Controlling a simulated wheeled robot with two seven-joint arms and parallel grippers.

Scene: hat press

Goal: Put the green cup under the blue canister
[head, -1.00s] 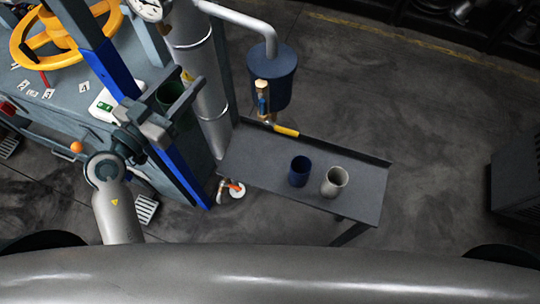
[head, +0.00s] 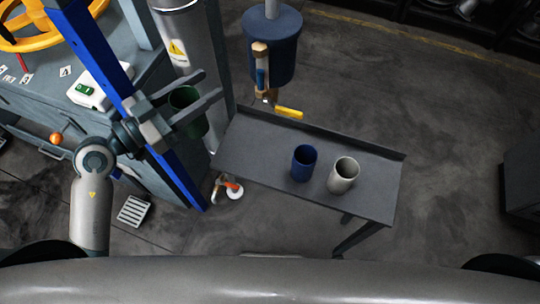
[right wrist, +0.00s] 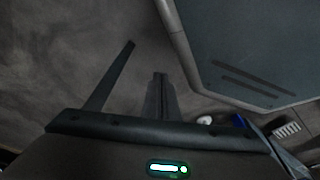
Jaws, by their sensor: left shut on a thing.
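My left gripper (head: 211,83) is shut on the green cup (head: 196,126) in the head view. Its two fingers lie on either side of the cup, which is upright with its open top up. The cup is in front of the blue post and left of the shelf. The blue canister (head: 271,45) is up and to the right of the cup, with a tap (head: 262,76) and a yellow handle (head: 289,112) below it. My right gripper (right wrist: 145,60) shows in the right wrist view with its fingers apart and nothing between them.
A dark grey shelf (head: 255,148) extends below and right of the canister. A blue cup (head: 303,164) and a pale grey cup (head: 343,175) stand on its right part; its left part is clear. A blue post (head: 92,50) and a metal column (head: 185,45) stand close to my left gripper.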

